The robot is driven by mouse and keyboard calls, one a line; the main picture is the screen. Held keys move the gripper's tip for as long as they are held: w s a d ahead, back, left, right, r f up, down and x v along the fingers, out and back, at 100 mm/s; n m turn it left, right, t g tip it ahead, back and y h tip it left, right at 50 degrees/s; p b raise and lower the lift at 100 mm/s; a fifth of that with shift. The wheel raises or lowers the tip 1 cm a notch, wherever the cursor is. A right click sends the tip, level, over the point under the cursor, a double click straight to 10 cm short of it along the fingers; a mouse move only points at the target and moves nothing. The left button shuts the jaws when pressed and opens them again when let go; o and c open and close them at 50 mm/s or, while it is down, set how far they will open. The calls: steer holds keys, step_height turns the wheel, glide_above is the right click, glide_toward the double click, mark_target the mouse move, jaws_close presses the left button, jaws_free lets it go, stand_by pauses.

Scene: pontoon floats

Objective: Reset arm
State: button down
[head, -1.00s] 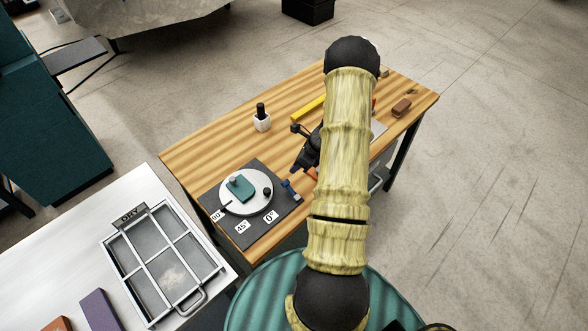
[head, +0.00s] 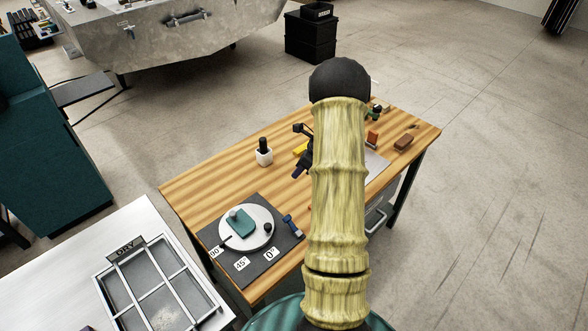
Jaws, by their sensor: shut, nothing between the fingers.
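My arm rises from the bottom of the head view and hides part of the wooden bench (head: 205,180). My gripper (head: 297,174) shows as a dark shape just left of the arm, over the middle of the bench. Its fingers point down and to the left, and it is shut with nothing seen in it. It is apart from the round white turntable (head: 262,214), which carries a teal block (head: 241,222) on a dark mat marked with angles.
A white pot with a black-topped item (head: 264,154) stands left of my gripper. A blue tool (head: 291,226) lies by the turntable. A wire rack (head: 161,293) labelled DRY sits lower left. Open floor lies right.

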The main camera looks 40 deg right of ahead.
steer(key=shift+a, duration=0.1)
steer(key=s+a+r+n+g+h+b, duration=0.1)
steer(key=s+a+r+n, duration=0.15)
steer(key=a+n, duration=0.4)
steer(key=s+a+r+n+g+h, duration=0.1)
steer(key=s+a+r+n, duration=0.1)
steer(key=a+r+n, duration=0.35)
steer(key=s+a+r+n+h+b, duration=0.1)
steer(key=s+a+r+n+h, duration=0.1)
steer(key=s+a+n, duration=1)
steer(key=a+n, duration=0.2)
steer(key=n, duration=0.3)
steer(key=shift+s+r+t, duration=0.3)
steer(key=shift+s+t, duration=0.05)
steer(key=shift+t, duration=0.05)
